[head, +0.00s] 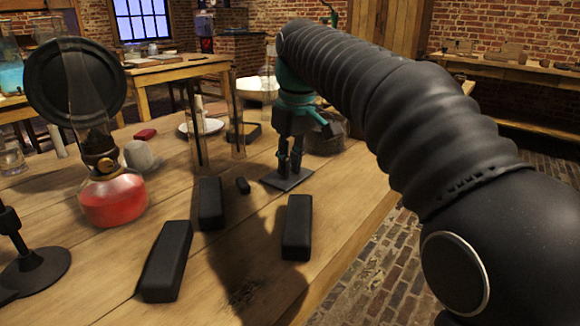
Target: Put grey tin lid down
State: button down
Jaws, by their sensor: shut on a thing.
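The grey tin lid (286,181) is a thin, flat, dark grey square plate, lying about level at the middle of the wooden table. My gripper (290,166) points down from above, and its fingers are shut on the lid. I cannot tell whether the lid touches the table top or hangs just above it. The fingers hide part of the lid's far side.
A glass lamp with red liquid (113,200) stands left. A tall glass jar (222,130) stands behind. The right-hand strip is clear.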

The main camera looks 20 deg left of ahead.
aim_at(295, 179)
jog(key=shift+f, duration=0.15)
jog(key=c, duration=1.1)
grip_release()
jog(key=r+p, duration=0.1)
jog(key=r, duration=0.3)
jog(key=r+p, duration=0.1)
jog(key=r, duration=0.3)
jog(key=d+r+p, duration=0.1)
jog(key=r+p, duration=0.1)
jog(key=r, duration=0.2)
jog(key=shift+s+d+r, duration=0.1)
jog(key=shift+s, duration=0.25)
jog(key=shift+d, duration=0.1)
